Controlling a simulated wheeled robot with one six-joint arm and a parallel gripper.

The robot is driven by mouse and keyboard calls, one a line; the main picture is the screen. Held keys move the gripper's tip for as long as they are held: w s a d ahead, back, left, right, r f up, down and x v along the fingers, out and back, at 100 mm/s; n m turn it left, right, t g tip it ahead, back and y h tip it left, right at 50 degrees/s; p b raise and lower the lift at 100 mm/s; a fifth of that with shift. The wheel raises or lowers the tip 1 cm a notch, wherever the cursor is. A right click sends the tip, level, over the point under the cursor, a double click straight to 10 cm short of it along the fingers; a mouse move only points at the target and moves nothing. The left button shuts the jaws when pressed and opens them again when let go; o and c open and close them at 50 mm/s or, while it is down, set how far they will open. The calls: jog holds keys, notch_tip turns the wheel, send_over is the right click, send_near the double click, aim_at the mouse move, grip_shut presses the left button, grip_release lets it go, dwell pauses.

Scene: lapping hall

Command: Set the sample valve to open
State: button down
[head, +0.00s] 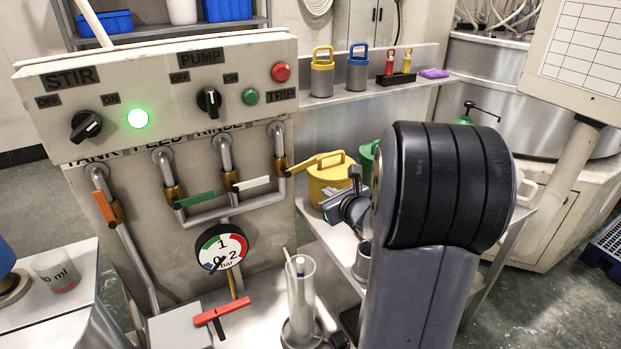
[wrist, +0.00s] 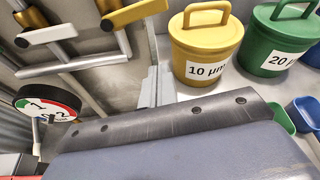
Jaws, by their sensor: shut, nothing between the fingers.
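The panel (head: 250,140) carries a row of valves under a label strip reading TANK, FEED, RINSE; any wording further right is not readable. The levers are orange (head: 104,207), green (head: 194,200), white (head: 251,184) and yellow (head: 318,162). The yellow lever, on the rightmost pipe, points right and slightly up. The yellow lever (wrist: 132,14) also shows at the top of the wrist view. A red lever (head: 222,313) sits low below the gauge. I cannot tell by label which is the sample valve. My gripper (wrist: 150,88) is shut and empty, apart from the levers; my arm partly hides it in the head view.
A pressure gauge (head: 225,247) and a clear cylinder (head: 300,290) stand below the valves. A yellow 10 µm pot (wrist: 206,45) and a green 20 µm pot (wrist: 275,42) are right of the panel. A beaker (head: 55,271) stands at left. Stir and pump knobs are above.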

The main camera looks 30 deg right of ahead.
aim_at(302, 167)
jog(key=p+x, duration=0.1)
jog(key=x, duration=0.8)
jog(key=shift+w+a+r+p, duration=0.1)
jog(key=shift+a+r+p, duration=0.1)
jog(key=shift+r+p, duration=0.55)
jog(key=shift+w+a+r+p, duration=0.1)
jog(key=shift+a+r+p, duration=0.2)
jog(key=shift+r, duration=0.85)
